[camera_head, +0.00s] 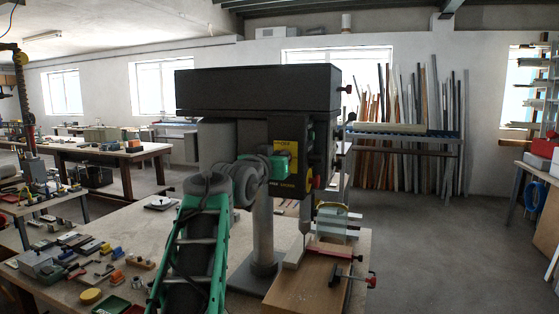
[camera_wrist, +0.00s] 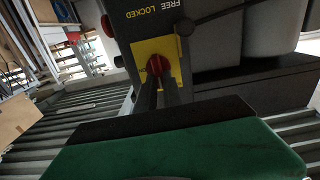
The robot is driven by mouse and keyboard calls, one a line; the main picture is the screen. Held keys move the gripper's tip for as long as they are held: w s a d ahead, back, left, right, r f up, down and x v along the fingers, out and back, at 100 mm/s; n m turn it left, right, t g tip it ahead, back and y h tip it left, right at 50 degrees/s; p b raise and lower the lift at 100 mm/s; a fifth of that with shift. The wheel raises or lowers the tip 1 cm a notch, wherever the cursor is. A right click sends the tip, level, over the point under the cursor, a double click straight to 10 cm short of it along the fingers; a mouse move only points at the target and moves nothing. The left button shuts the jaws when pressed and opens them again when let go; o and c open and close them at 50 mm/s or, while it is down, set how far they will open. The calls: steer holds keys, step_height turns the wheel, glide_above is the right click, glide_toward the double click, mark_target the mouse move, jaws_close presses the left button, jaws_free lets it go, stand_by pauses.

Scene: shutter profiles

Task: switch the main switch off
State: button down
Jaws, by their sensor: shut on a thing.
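The main switch, a red knob (camera_wrist: 156,62) on a yellow plate (camera_wrist: 142,51), is on the dark housing of a drill press (camera_head: 250,88). In the wrist view my gripper (camera_wrist: 160,78) has its two dark fingers closed on the knob, one on each side. The fingers hide part of the knob, and I cannot make out its exact turn angle. In the head view my green and grey arm reaches up to the press head, and the fingertips and the gripped knob cannot be made out.
The press column (camera_head: 263,230) stands on a workbench (camera_head: 127,224) with several small tools and parts at the left. A wooden board (camera_head: 300,290) with a clamp (camera_head: 352,277) lies at the bench's right front. The floor to the right is open.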

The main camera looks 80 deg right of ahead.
steer(key=c, duration=1.5)
jaws_free()
steer(key=a+b, duration=0.1)
steer(key=a, duration=0.1)
steer(key=a+b, duration=0.1)
steer(key=a, duration=0.2)
steer(key=a+b, duration=0.1)
steer(key=a, duration=0.1)
steer(key=shift+w+a, duration=0.35)
steer(key=shift+a, duration=0.05)
